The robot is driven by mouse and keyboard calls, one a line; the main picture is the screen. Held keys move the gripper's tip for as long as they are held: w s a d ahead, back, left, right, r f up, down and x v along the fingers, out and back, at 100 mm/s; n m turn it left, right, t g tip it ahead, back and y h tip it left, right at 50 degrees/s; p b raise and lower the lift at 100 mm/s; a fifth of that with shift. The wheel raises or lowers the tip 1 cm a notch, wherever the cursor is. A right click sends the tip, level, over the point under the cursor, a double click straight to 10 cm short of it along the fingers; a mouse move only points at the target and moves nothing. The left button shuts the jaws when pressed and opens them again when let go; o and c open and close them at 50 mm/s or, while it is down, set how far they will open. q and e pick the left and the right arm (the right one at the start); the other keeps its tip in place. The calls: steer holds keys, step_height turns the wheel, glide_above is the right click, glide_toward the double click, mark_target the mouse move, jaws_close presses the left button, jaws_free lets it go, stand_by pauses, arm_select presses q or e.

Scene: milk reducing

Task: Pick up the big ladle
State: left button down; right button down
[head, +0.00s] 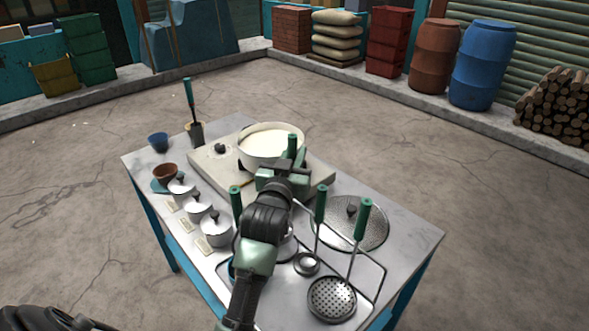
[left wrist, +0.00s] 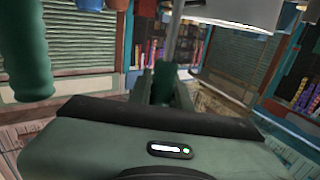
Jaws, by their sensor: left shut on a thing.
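My left gripper (head: 288,172) is above the table, in front of the white pot (head: 262,158) as seen from the head. It is shut on an upright green handle (head: 292,146), taken to be the big ladle's. In the left wrist view the handle (left wrist: 165,82) sits between the fingers, with a metal shaft running from it. My arm hides the lower end of this tool in the head view. A small ladle (head: 307,264) and a skimmer (head: 332,299) stand to the right, handles up. Another green handle (head: 236,197) is left of my arm. My right gripper does not show.
A brown bowl (head: 165,172), a blue cup (head: 158,141) and a cup with a green-handled tool (head: 195,132) are at the back left. The floor around is clear.

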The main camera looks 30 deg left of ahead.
arm_select(q)
step_height(320, 180, up, 15)
stand_by(0.3)
steer(key=shift+f, duration=0.1)
